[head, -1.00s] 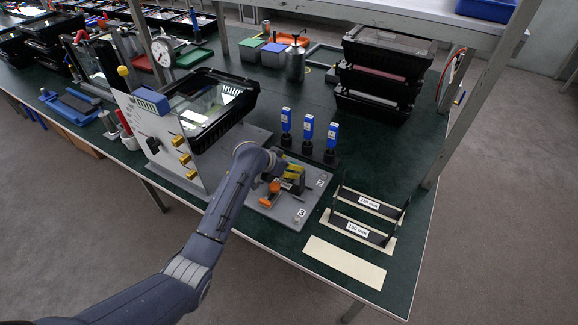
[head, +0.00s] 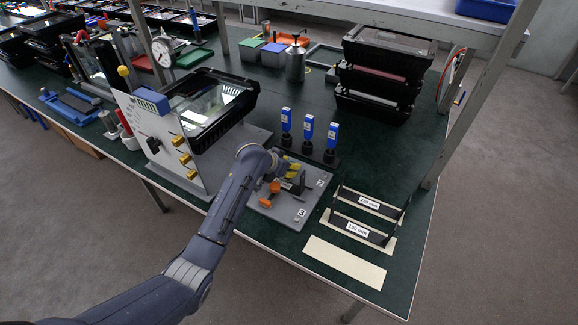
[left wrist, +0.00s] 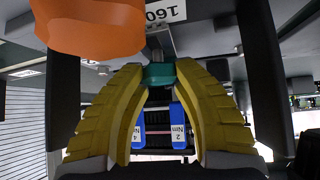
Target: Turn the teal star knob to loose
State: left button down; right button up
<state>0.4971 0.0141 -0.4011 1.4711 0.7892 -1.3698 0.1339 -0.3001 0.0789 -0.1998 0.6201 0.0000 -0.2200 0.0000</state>
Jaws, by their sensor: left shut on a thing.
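The teal star knob (left wrist: 160,76) shows in the left wrist view between the tips of my left gripper's yellow fingers. My left gripper (left wrist: 158,70) is shut on it, one finger on each side. In the head view my left gripper (head: 291,168) is low over a grey plate (head: 292,213) on the bench, and I cannot make out the teal knob there. How far the knob is turned cannot be told. My right gripper is in neither view.
An orange part (head: 268,192) stands close beside my left gripper and looms large in the left wrist view (left wrist: 90,25). Several blue-topped tools (head: 308,130) stand behind. A white panel with yellow fittings (head: 165,145) is to the left, and labelled dark brackets (head: 360,228) are to the right.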

pick_arm(q)
jog(key=shift+n+y, duration=0.3)
jog(key=shift+n, duration=0.2)
jog(key=c, duration=1)
grip_release()
jog(key=shift+v, duration=5.95)
jog(key=shift+s+f+t, duration=0.15)
jog(key=shift+t, duration=0.15)
